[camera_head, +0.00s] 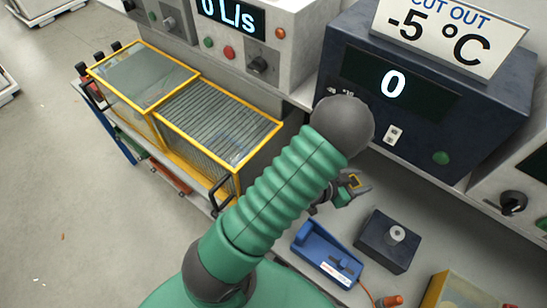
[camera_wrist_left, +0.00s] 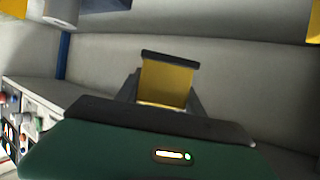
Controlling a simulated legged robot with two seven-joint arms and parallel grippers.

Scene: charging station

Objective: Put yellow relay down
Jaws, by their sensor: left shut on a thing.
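My left gripper (camera_head: 352,187) is partly hidden behind my green arm in the head view, above the grey bench. A small yellow piece shows at its jaws there. In the left wrist view the yellow relay (camera_wrist_left: 166,82) is a yellow block held between the dark fingers of the left gripper (camera_wrist_left: 166,98), which is shut on it. A dark edge shows along the relay's far end. My right gripper is not in view.
A blue cradle (camera_head: 325,254) and a dark box with a round grey top piece (camera_head: 388,240) stand on the bench below the gripper. A yellow-edged box (camera_head: 462,291) is at the lower right. A dark console (camera_head: 440,115) stands behind. A yellow-framed glass case (camera_head: 218,125) is left.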

